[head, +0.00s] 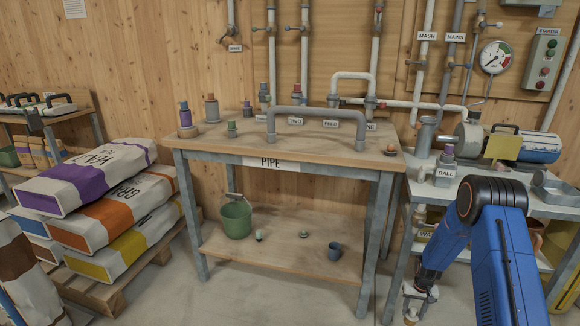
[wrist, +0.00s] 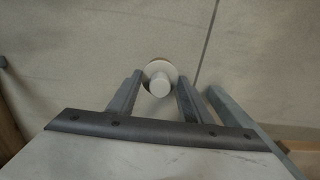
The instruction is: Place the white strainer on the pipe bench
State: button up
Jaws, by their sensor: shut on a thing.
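My gripper (head: 418,295) is low at the bottom right of the head view, in front of the right-hand bench and below its top. In the wrist view my gripper (wrist: 157,92) is shut on the white strainer (wrist: 159,78), a small pale round piece with a wider disc and a stub. In the head view the strainer (head: 411,315) is small and partly hidden by the fingers. The pipe bench (head: 215,146), labelled PIPE, stands in the centre, to the left of my gripper. The strainer is apart from it.
Feed sacks (head: 85,178) are stacked left. The right-hand bench (head: 470,183) is crowded.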

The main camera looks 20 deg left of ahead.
aim_at(284, 133)
jog(key=j, duration=2)
